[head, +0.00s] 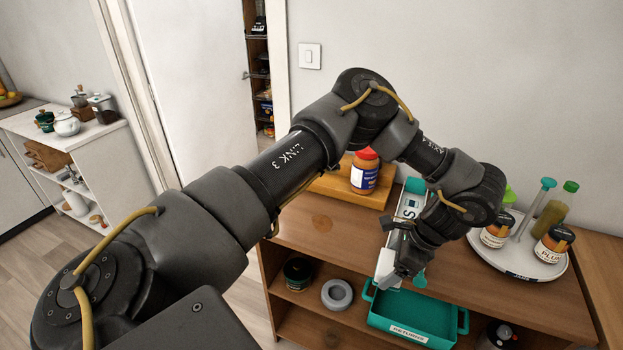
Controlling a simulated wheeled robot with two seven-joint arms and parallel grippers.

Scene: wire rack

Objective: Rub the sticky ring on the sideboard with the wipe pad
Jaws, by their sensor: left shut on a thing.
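The sideboard (300,232) has a wooden top, with a faint darker round mark (322,220), apparently the sticky ring, on its left part. My left gripper (408,274) is over the front part of the top, right of the mark and apart from it. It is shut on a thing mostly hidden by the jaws. A small teal piece (420,281) shows at the fingertips and may be part of the wipe pad; I cannot tell for sure. My right gripper is not in view.
A white and teal box (410,206) lies behind my left wrist. A red-lidded jar (364,172) stands on a wooden board (335,187) at the back. A round white tray (520,262) with jars and bottles is at right. A teal bin (385,311) sits on the shelf below.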

